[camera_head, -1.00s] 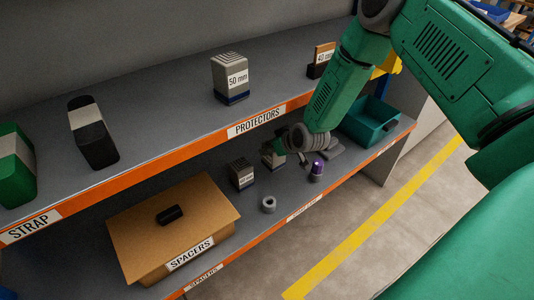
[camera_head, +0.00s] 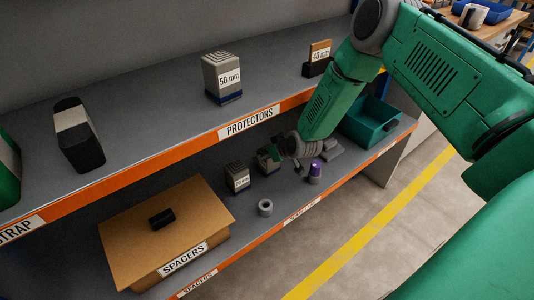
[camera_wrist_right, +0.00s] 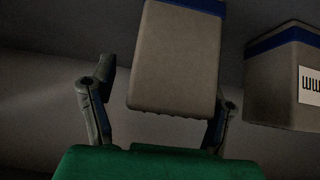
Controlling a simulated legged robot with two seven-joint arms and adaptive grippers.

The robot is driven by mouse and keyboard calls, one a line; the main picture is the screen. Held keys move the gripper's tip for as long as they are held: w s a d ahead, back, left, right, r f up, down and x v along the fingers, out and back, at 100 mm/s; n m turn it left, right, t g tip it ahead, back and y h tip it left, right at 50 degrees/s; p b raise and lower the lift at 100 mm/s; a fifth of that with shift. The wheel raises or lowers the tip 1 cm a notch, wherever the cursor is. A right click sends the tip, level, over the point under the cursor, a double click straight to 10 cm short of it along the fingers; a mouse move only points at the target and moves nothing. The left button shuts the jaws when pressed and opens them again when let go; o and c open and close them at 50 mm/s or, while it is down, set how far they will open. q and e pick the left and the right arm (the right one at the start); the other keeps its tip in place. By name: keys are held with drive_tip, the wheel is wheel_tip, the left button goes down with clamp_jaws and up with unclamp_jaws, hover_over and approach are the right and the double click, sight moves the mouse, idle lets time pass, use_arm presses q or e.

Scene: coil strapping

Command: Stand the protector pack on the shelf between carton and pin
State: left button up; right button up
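The protector pack (camera_head: 266,165), grey with a dark base, stands upright on the lower shelf (camera_head: 236,209). It is between the brown carton (camera_head: 187,217), labelled SPACERS, and the purple-topped pin (camera_head: 315,173). My right gripper (camera_head: 274,155) is at the pack and hides part of it. In the right wrist view the pack (camera_wrist_right: 175,60), with a blue band, lies between the two open fingers (camera_wrist_right: 163,105). A gap shows beside the left finger; contact at the right finger is unclear. My left gripper is out of view.
A labelled pack (camera_head: 238,178) stands close to the left; it shows in the right wrist view (camera_wrist_right: 275,80). A grey ring (camera_head: 265,207) lies in front. A teal bin (camera_head: 370,121) is at right. The upper shelf (camera_head: 160,115) overhangs, holding a 50 mm pack (camera_head: 222,77).

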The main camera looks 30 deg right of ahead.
drive_tip(key=shift+a+r, duration=0.25)
drive_tip(key=shift+a, duration=0.2)
drive_tip(key=shift+a+r, duration=0.1)
drive_tip(key=shift+r, duration=0.1)
drive_tip(key=a+p+v, duration=0.1)
drive_tip(key=p+v, duration=0.2)
drive_tip(key=v, duration=0.9)
drive_tip(key=s+a+f+g, duration=0.2)
drive_tip(key=s+a+f, duration=0.15)
drive_tip(key=s, duration=0.45)
drive_tip(key=s+a+f+g, duration=0.3)
drive_tip(key=s+f, duration=0.1)
drive_tip(key=s, duration=0.4)
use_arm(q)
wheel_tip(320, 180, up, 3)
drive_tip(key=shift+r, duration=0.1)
use_arm(e)
drive_tip(key=s+a+g, duration=0.1)
drive_tip(key=s+g, duration=0.2)
drive_tip(key=s, duration=1.2)
drive_tip(key=shift+s+a+f+h, duration=0.25)
drive_tip(key=shift+a+f+h, duration=0.05)
drive_tip(key=shift+a+f, duration=0.15)
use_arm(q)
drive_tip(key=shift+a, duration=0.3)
use_arm(e)
drive_tip(key=shift+a, duration=0.2)
